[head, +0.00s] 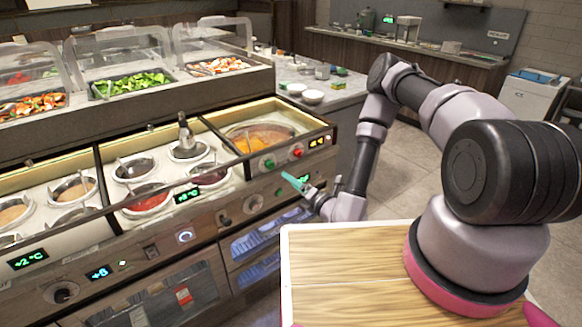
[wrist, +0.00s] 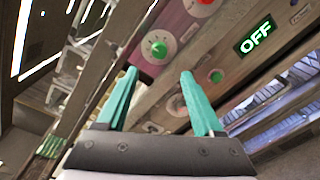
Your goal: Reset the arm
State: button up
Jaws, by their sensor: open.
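My arm (head: 447,113) rises from its base, bends at the elbow and comes down toward the counter front. My gripper (head: 290,180) has teal fingers and is in front of the counter's control panel, near a green knob (head: 268,164) and a red knob (head: 296,153). In the wrist view my gripper (wrist: 158,76) is open, with nothing between its fingers. I cannot tell how far the fingertips are from the panel.
The counter holds sauce wells, including a red one (head: 146,200) and a wide orange one (head: 259,138). Trays of chopped food, such as the green tray (head: 132,85), stand behind. White bowls (head: 312,97) sit on a far counter. Open floor (head: 408,165) lies behind my arm.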

jog(key=s+a+r+n+g+y, duration=0.1)
jog(key=a+r+n+g+y, duration=0.15)
jog(key=r+n, duration=0.4)
jog(key=a+r+n+g+y, duration=0.1)
jog(key=r+n+g+y, duration=0.3)
jog(key=r, duration=0.6)
jog(key=s+a+r+n+g+y, duration=0.1)
jog(key=a+r+n+g+y, duration=0.1)
jog(key=r+n+g+y, duration=0.35)
jog(key=s+d+r+n+g+h, duration=0.2)
jog(key=s+r+n+g+h, duration=0.25)
jog(key=r+n, duration=0.4)
jog(key=s+d+r+n+t+h, duration=0.5)
jog(key=d+r+n+h, duration=0.1)
jog(key=d, duration=0.6)
jog(key=s+d+r+n+t+h, duration=0.4)
jog(key=s+d+r+n+h, duration=0.1)
jog(key=d+r+h, duration=0.4)
jog(key=s+d+r, duration=0.1)
jog(key=d+r, duration=0.1)
jog(key=d, duration=0.1)
jog(key=shift+r+n+t, duration=0.2)
jog(key=shift+n+t, duration=0.15)
